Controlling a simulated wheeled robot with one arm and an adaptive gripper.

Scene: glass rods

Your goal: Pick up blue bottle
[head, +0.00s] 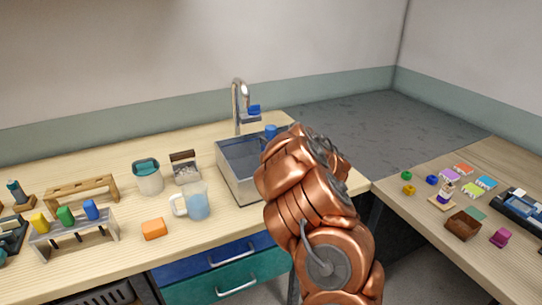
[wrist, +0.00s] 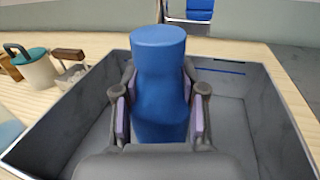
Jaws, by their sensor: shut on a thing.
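The blue bottle (wrist: 159,85) stands upright between my gripper's fingers in the wrist view. My gripper (wrist: 160,112) is shut on it, with a purple pad on each side. The bottle is over or in the grey sink basin; I cannot tell whether its base touches the basin floor. In the head view only the top of the blue bottle (head: 270,131) shows behind my copper arm, and my gripper is hidden there.
The sink (head: 237,174) has raised walls, with a faucet (head: 240,105) behind it. Left of it are a pitcher (head: 193,201), a lidded canister (head: 148,178), an orange block (head: 153,229) and a rack (head: 75,236). Small coloured items lie on the right counter.

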